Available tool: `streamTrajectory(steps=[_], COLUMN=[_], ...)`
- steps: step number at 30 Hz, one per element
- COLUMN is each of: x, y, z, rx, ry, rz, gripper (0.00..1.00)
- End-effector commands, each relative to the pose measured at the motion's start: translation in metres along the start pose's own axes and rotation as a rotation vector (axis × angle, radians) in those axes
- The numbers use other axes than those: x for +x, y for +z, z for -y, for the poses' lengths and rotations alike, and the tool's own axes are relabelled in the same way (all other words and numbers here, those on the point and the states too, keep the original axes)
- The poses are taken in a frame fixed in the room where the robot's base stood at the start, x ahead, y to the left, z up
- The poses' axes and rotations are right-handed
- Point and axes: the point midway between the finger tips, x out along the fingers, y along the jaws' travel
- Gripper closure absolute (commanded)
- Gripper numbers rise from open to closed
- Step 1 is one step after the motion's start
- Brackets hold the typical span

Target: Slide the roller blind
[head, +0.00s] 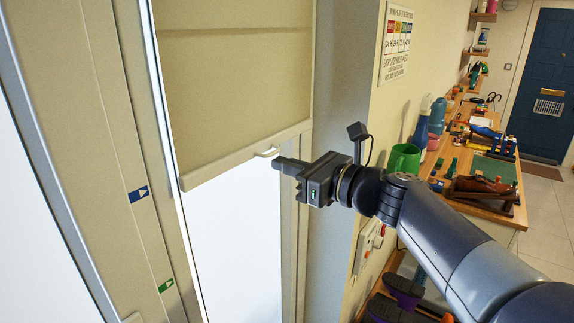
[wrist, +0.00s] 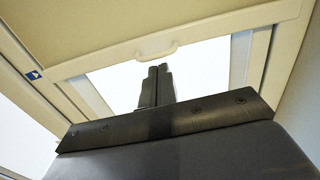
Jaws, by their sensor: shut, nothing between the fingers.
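The roller blind (head: 235,80) is a beige panel hanging partway down a window frame, with bright glass below its bottom bar (head: 225,160). A small pale handle (head: 266,152) sits on that bar. My gripper (head: 277,163) is shut and empty, with its fingertips just right of and slightly below the handle in the head view. In the wrist view the shut fingers (wrist: 157,72) point up toward the handle (wrist: 156,50), and a small gap shows between them. The blind also fills the top of the wrist view (wrist: 120,22).
A blue arrow marker (head: 139,194) and a green arrow marker (head: 166,285) are on the frame left of the blind. A workbench (head: 466,202) with a green mug (head: 404,160) stands to the right. A blue door (head: 541,85) is at the back. A printed sign (head: 396,42) hangs on the wall.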

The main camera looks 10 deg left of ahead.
Motion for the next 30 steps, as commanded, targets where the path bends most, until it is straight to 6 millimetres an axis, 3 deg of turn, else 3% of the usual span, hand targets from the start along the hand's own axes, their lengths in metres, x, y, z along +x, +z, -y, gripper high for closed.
streamTrajectory(steps=[8, 18, 24, 30], x=[0.000, -0.070, -0.092, -0.100], y=[-0.042, -0.037, -0.036, -0.036], z=[0.006, 0.007, 0.006, 0.006], rx=[0.002, -0.002, -0.001, 0.001], ry=[-0.002, -0.007, -0.003, -0.001], rz=[-0.001, 0.001, 0.000, 0.000], gripper=[1.00, 1.00, 1.00, 1.00])
